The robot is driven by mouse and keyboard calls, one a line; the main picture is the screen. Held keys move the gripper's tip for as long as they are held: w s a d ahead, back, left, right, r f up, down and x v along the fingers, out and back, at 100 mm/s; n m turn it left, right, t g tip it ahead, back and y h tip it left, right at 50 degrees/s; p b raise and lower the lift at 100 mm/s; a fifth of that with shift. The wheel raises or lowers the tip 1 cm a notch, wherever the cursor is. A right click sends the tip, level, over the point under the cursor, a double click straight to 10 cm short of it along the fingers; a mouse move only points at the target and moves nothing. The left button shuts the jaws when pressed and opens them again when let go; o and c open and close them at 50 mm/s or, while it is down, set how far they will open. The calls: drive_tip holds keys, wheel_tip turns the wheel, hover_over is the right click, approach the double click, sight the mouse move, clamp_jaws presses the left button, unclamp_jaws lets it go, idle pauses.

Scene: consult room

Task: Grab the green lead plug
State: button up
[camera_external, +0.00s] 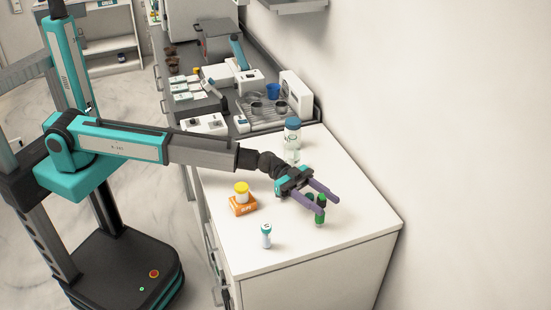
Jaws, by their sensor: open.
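The green lead plug (320,216) is a small dark green upright piece near the right part of the white counter top (285,250). My gripper (329,203) is open, its two purple fingers pointing right and down. The near finger passes in front of or beside the green plug and hides part of it. A second green bit shows just left of it, partly covered by the finger. I cannot tell whether the fingers touch the plug or whether it lies fully between them.
An orange box (243,208) with a yellow-lidded jar (241,192) on it stands left of my gripper. A small white and teal bottle (266,237) stands in front. The counter's front right is clear.

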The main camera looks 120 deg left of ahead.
drive_tip(key=shift+p+x, duration=0.6)
drive_tip(key=shift+x, duration=1.2)
clamp_jaws()
